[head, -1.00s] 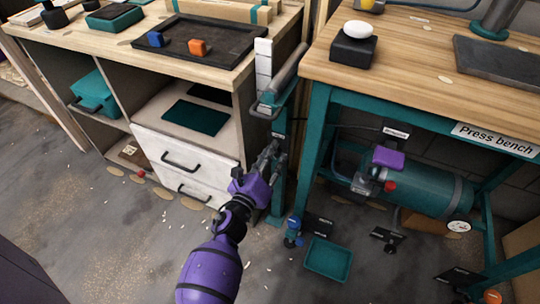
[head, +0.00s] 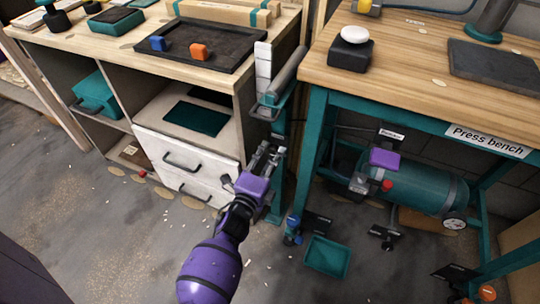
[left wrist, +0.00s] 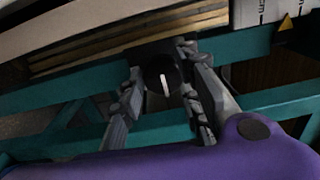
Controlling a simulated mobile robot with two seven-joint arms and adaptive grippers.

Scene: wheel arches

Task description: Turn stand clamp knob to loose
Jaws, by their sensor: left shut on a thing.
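The clamp knob (left wrist: 163,75) is round and black with a white pointer line, seen in the left wrist view. It sits at a teal stand (head: 280,185) between the drawer cabinet and the press bench. The pointer line is close to upright in that view, leaning slightly. My left gripper (head: 266,154) is at the stand's post in the head view. Its grey fingers (left wrist: 165,92) lie on either side of the knob, shut on it. The knob itself is hidden by the fingers in the head view. My right gripper is not in view.
The press bench (head: 400,82) stands close on the right, with a teal tank (head: 425,190) below it. The drawer cabinet (head: 185,150) is close on the left. A teal tray (head: 327,257) and a blue valve (head: 292,228) are low by the bench leg. The floor in front is open.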

